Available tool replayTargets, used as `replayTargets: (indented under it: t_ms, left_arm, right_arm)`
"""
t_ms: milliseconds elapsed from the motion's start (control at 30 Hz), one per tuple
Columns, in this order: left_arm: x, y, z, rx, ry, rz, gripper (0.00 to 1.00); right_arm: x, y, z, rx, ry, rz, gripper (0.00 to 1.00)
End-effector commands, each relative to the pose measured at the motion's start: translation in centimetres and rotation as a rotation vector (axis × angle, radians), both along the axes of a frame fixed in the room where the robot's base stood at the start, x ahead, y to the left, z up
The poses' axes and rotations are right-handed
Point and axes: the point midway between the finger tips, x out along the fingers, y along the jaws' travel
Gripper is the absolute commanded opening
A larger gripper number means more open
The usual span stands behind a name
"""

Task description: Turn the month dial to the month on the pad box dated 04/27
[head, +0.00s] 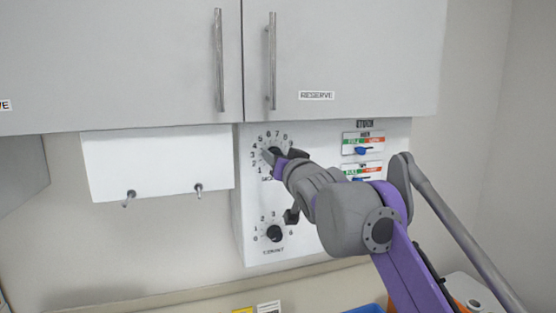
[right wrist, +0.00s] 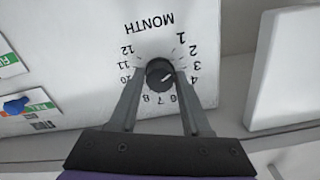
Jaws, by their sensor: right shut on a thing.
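The month dial (right wrist: 160,74) is a round black knob on a white panel, ringed by numbers and labelled MONTH, upside down in the right wrist view. Its white mark points to the picture's right, toward the 3 and 4; I cannot tell exactly which. My right gripper (right wrist: 159,78) is shut on the knob, one finger on each side. My left gripper is not in view. I cannot make out a pad box dated 04/27.
Below the month dial is a second black knob (head: 274,233) labelled COUNT. Coloured sliders (head: 362,150) sit to the right. Grey cabinets (head: 340,60) hang above; a white panel with two pegs (head: 158,165) is at left. Small yellow and white items (head: 268,307) show at the bottom edge, unreadable.

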Motion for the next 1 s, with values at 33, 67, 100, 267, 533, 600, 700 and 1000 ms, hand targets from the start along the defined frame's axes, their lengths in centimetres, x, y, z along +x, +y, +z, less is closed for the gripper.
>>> replayTargets:
  t_ms: [33, 67, 100, 267, 533, 600, 700, 1000]
  left_arm:
    - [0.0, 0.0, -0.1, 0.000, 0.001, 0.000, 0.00]
    - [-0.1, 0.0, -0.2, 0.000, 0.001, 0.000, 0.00]
    - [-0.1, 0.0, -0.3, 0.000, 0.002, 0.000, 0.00]
    - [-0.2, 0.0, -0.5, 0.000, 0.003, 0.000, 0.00]
    - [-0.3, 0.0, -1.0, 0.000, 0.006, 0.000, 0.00]
    - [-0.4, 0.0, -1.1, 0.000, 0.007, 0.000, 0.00]
    - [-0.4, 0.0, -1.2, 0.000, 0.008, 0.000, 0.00]
    - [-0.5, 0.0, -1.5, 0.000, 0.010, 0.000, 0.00]
  right_arm:
    - [0.0, 0.0, -0.1, 0.041, 0.013, 0.000, 0.00]
    - [0.0, 0.0, -0.1, 0.068, 0.022, 0.000, 0.00]
    - [0.0, 0.0, -0.1, 0.105, 0.034, 0.000, 0.00]
    - [0.0, 0.0, -0.1, 0.250, 0.081, 0.000, 0.00]
    - [0.0, 0.0, -0.1, 0.494, 0.160, 0.000, 0.00]
    - [0.0, 0.0, -0.1, 0.555, 0.180, 0.000, 0.00]
    - [0.0, 0.0, -0.1, 0.639, 0.208, 0.000, 0.00]
    - [0.0, 0.0, 0.0, 0.839, 0.272, 0.001, 0.00]
